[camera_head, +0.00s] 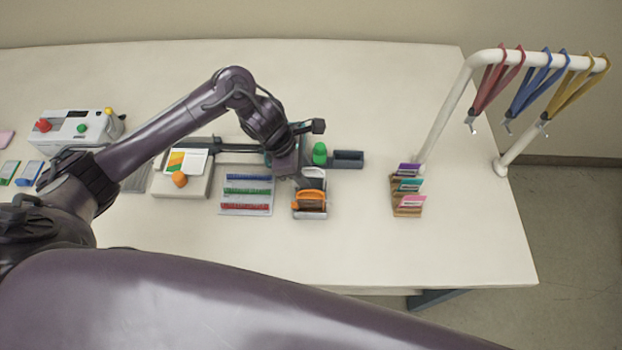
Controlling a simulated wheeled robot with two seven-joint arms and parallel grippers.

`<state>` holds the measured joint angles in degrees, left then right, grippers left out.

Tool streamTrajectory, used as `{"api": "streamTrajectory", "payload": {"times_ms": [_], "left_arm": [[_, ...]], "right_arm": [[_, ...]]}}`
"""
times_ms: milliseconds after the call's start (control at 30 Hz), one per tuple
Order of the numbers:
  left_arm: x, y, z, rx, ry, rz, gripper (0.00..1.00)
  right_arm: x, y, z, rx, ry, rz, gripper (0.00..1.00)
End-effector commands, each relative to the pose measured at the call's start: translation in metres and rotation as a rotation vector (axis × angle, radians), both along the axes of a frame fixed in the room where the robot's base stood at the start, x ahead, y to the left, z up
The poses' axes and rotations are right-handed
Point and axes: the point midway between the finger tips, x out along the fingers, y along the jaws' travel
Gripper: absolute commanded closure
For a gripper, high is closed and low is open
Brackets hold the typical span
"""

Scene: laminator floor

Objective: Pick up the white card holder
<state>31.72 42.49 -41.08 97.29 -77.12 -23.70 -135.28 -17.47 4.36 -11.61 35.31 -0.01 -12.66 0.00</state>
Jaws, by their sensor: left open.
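A small rack (311,214) stands near the middle of the white table. An orange-framed holder (308,194) stands upright at its front. Behind it a pale, whitish piece (314,183), which looks like the white card holder, shows in part under my gripper. My left gripper (303,178) comes down from the left over the back of this rack. Its jaws are open around or just beside the whitish piece; I cannot tell which. The fingertips are partly hidden. My right gripper is out of view.
A dark fixture with a green knob (320,153) stands just behind the rack. A panel of coloured strips (247,195) lies to the left. A stepped wooden stand with cards (408,198) and a white rail with lanyards (485,58) are right. The table front is clear.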

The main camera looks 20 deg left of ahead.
Motion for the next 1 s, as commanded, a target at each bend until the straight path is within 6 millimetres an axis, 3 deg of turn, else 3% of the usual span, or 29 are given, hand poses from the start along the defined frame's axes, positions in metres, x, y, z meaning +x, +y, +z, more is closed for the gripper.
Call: {"api": "streamTrajectory", "payload": {"times_ms": [100, 300, 533, 867, 1000], "left_arm": [[0.005, -0.007, -0.011, -0.003, 0.006, 0.002, 0.58], [0.007, -0.014, -0.033, -0.001, 0.002, 0.000, 0.58], [0.008, -0.014, -0.035, 0.001, 0.001, -0.001, 0.58], [0.008, -0.014, -0.035, 0.000, 0.000, -0.001, 1.00], [0.008, -0.014, -0.034, 0.000, 0.000, -0.001, 1.00]], "right_arm": [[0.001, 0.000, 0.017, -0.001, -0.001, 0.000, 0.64], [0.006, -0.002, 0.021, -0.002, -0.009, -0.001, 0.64], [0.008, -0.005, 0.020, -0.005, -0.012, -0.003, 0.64], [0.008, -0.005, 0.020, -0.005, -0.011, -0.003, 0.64], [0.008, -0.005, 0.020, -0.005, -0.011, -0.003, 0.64]]}}
